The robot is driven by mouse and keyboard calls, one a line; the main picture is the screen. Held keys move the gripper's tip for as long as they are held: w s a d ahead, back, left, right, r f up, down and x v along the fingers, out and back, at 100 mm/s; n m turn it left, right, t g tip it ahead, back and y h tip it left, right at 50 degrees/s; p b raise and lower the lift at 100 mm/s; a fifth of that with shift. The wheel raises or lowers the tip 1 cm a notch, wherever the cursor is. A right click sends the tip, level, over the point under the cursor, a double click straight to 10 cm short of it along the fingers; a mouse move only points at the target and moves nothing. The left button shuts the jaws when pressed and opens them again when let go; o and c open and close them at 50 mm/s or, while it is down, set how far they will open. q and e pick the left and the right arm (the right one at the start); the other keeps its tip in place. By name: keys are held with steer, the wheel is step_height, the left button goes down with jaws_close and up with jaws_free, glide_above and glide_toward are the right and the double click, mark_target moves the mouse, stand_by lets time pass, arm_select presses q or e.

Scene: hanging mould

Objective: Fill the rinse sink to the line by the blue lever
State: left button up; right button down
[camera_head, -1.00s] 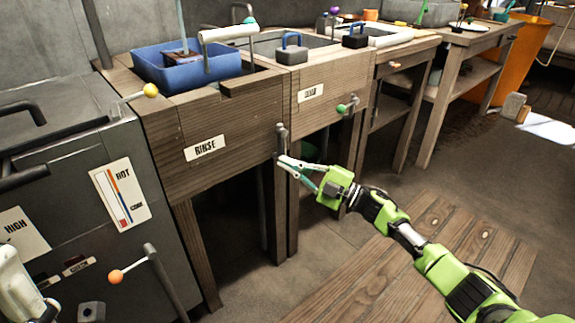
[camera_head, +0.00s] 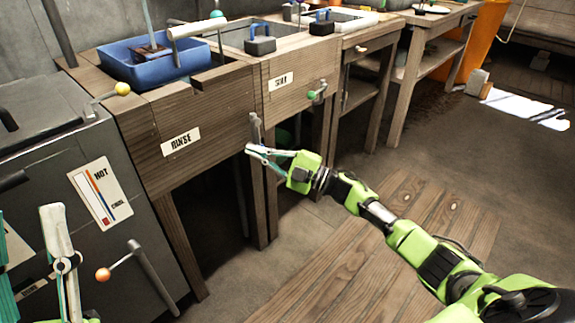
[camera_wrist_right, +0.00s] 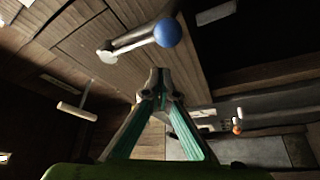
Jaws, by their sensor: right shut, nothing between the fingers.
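The rinse sink is the wooden unit with the RINSE sign (camera_head: 181,141); a blue basin (camera_head: 160,70) sits in its top. Its water level and line cannot be made out. The blue lever shows in the right wrist view as a pale bar with a blue ball (camera_wrist_right: 167,33). My right gripper (camera_head: 248,149) is shut and empty at the unit's right front edge; in the wrist view its tips (camera_wrist_right: 158,73) are just below the ball, with no clear contact. My left gripper (camera_head: 55,215) is at the lower left, its opening unclear.
A grey heater with a HOT label (camera_head: 101,194) and an orange-knobbed lever (camera_head: 103,274) stands at left. A yellow knob (camera_head: 122,88) sits beside the rinse sink. A green-knobbed lever (camera_head: 313,95) is on the neighbouring unit. Open floor lies in front.

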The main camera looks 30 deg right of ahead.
arm_select(q)
steer(key=w+f+g+y+p, duration=0.1)
steer(key=w+f+g+y, duration=0.1)
steer(key=w+f+g, duration=0.3)
steer(key=shift+w+d+f+p, duration=0.3)
steer(key=shift+w+f, duration=0.35)
steer(key=shift+f, duration=0.9)
arm_select(e)
steer(key=v, duration=0.9)
steer(key=shift+s, duration=0.45)
steer(key=shift+d, duration=0.15)
stand_by(1.7)
